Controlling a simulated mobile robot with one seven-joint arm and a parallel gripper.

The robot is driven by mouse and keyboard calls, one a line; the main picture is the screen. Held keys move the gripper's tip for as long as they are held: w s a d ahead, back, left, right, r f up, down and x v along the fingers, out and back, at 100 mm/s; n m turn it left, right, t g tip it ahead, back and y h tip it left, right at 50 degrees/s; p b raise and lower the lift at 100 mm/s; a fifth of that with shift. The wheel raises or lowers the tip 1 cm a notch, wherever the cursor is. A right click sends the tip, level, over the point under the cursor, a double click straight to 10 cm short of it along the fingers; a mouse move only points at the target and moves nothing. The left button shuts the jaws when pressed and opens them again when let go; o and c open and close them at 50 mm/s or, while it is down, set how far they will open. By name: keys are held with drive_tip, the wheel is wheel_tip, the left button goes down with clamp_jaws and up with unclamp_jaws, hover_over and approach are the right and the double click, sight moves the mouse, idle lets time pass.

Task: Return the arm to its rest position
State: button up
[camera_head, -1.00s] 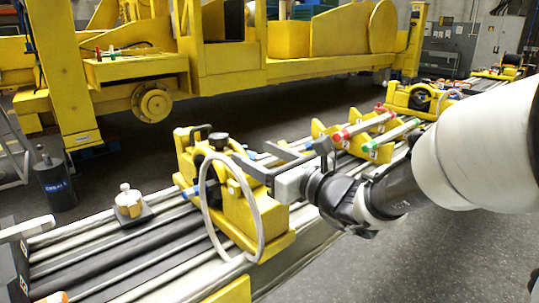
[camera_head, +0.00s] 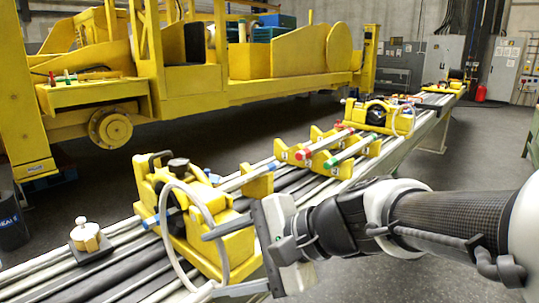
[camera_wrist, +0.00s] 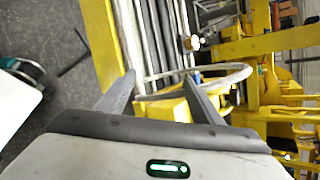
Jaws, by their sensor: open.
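My gripper (camera_head: 209,265) is open, with its two dark fingers pointing left in the head view. It hangs at the near side of a yellow clamp unit (camera_head: 240,245) on the rail bench. A pale hoop (camera_head: 222,235) on that unit appears close to the fingers; I cannot tell whether they touch. In the wrist view both fingers of my gripper (camera_wrist: 159,76) are spread, with nothing held between them. The hoop (camera_wrist: 247,71) curves behind and beside them there.
The long rail bench (camera_head: 120,270) runs from lower left to upper right. Yellow brackets (camera_head: 310,155) with red and green tipped rods stand on it. A small brass-coloured piece (camera_head: 86,238) sits at left. A large yellow machine (camera_head: 250,85) stands behind.

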drive_tip(key=s+d+f+n+t+h, duration=0.1)
drive_tip(key=s+d+n+h, duration=0.1)
drive_tip(key=d+n+h, duration=0.35)
drive_tip(key=s+d+f+n+h, duration=0.1)
drive_tip(key=s+d+n+h, duration=0.1)
drive_tip(key=d, duration=0.7)
drive_tip(key=s+d+n+t+h, duration=0.1)
drive_tip(key=s+d+n+h, duration=0.15)
drive_tip(key=d, duration=0.55)
wheel_tip(320, 180, up, 22)
drive_tip(key=p, duration=2.3)
drive_tip(key=shift+w+a+h+p, duration=0.25)
drive_tip(key=shift+a+h+p, duration=0.05)
drive_tip(key=shift+a, duration=0.1)
drive_tip(key=shift+r, duration=0.1)
